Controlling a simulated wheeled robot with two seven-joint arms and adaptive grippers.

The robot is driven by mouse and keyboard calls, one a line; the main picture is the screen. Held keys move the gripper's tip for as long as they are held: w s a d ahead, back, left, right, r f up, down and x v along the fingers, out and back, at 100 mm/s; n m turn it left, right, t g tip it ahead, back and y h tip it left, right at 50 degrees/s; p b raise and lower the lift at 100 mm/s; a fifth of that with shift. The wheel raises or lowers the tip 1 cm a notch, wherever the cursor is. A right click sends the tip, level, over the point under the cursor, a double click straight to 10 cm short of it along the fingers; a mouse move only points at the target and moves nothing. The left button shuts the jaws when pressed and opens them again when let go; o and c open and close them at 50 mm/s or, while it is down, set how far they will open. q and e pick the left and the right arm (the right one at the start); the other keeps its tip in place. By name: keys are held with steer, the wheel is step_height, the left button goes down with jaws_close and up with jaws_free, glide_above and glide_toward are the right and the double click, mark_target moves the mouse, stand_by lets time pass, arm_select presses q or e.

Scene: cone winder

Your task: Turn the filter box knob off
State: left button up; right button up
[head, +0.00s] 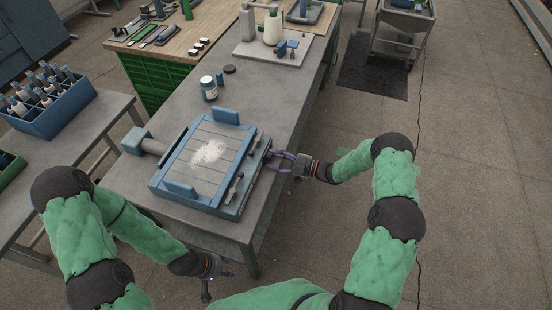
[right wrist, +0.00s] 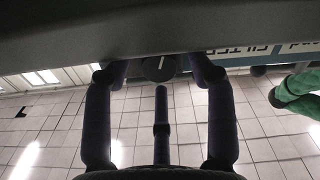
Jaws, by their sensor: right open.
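The blue filter box (head: 165,180) sits on the grey table, with a slatted top and white fluff on it. In the right wrist view, the dark round knob (right wrist: 158,69) is on the box's side face, with a pale pointer line roughly upright in the picture. My right gripper (head: 272,161) is at the box's right side. Its two fingers (right wrist: 160,74) are apart, one on each side of the knob; I cannot tell whether they touch it. My left gripper (head: 222,273) hangs low near the table's front edge, away from the box; its jaw state is unclear.
A white jar (head: 208,88) and a dark lid (head: 230,69) stand behind the box. A cone stand (head: 272,48) is at the table's far end. A blue bottle crate (head: 50,112) is on the left table.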

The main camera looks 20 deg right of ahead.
jaws_close()
steer(key=n+b, duration=0.2)
steer(key=b, duration=0.1)
steer(key=shift+f, duration=0.2)
steer(key=shift+r+n+b, duration=0.15)
steer(key=shift+n+b, duration=0.5)
steer(key=shift+n, duration=0.45)
jaws_free()
